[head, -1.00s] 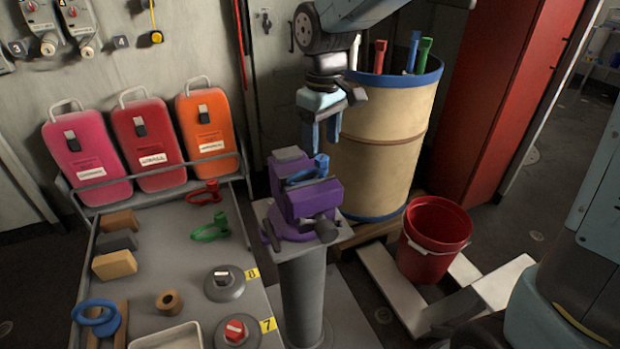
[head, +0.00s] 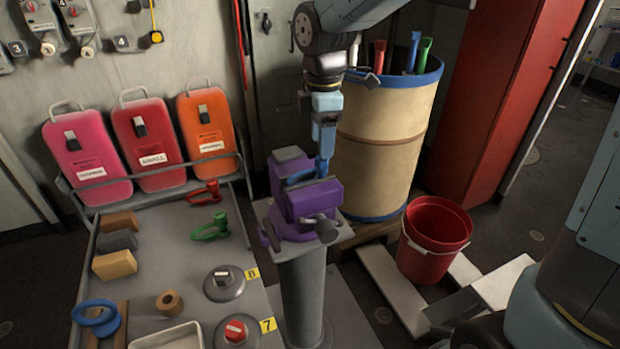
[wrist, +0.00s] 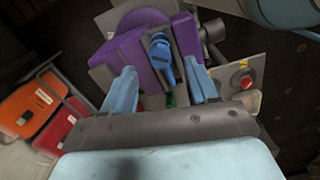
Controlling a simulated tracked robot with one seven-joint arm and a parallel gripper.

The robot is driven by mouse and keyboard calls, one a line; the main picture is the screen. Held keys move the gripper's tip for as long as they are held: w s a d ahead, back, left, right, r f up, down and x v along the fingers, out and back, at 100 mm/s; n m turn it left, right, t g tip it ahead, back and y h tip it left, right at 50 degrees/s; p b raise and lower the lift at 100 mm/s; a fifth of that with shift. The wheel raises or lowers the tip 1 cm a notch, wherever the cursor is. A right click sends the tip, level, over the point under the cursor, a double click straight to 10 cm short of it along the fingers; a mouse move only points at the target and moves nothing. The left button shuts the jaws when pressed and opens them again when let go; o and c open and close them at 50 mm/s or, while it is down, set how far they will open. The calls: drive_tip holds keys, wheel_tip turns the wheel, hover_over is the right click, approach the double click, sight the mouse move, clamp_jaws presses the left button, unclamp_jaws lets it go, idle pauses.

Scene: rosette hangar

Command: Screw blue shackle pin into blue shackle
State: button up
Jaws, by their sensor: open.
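The purple vise (head: 325,198) stands on a grey pedestal and holds the blue shackle (head: 300,177), which lies low between its jaws. In the wrist view, a blue piece (wrist: 162,58) shows over the purple vise (wrist: 130,53); I cannot tell the pin from the shackle there. My gripper (head: 322,172) points down just above the vise, at the right end of the blue shackle. Its pale blue fingers are apart in the wrist view (wrist: 161,90), on either side of the line of the blue piece. Whether they touch it is unclear.
A tan drum (head: 385,140) stands close behind my gripper. A red bucket (head: 433,240) is at right.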

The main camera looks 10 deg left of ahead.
idle(0.4)
drive_tip(key=shift+f, duration=1)
drive_tip(key=shift+f, duration=0.95)
clamp_jaws()
